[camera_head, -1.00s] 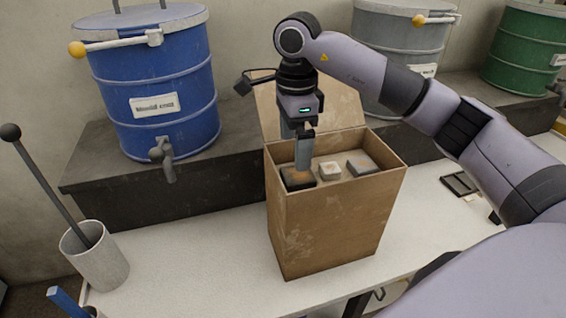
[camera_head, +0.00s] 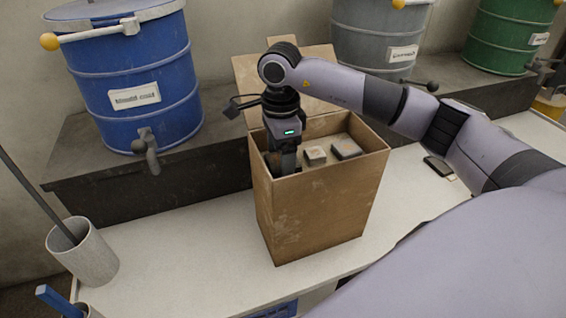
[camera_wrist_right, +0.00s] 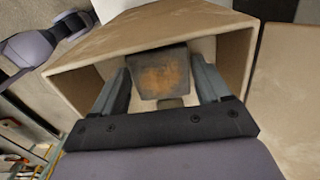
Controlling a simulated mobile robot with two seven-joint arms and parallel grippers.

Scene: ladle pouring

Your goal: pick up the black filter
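The black filter (camera_wrist_right: 160,72) is a dark square block with a rusty-brown patch on its face. It lies inside the open cardboard box (camera_head: 318,205). My right gripper (camera_head: 284,160) reaches down into the left part of the box, and its fingertips are hidden there in the head view. In the right wrist view my right gripper (camera_wrist_right: 162,88) is open, with one finger on each side of the filter and narrow gaps between. The filter is hidden in the head view by the gripper and box wall. My left gripper is not in view.
A pale block (camera_head: 315,155) and a grey block (camera_head: 346,148) lie in the box, right of my gripper. A blue drum (camera_head: 135,80) with a tap stands on a dark ledge behind. A grey cup (camera_head: 83,255) holding a rod stands at the left. The white counter before the box is clear.

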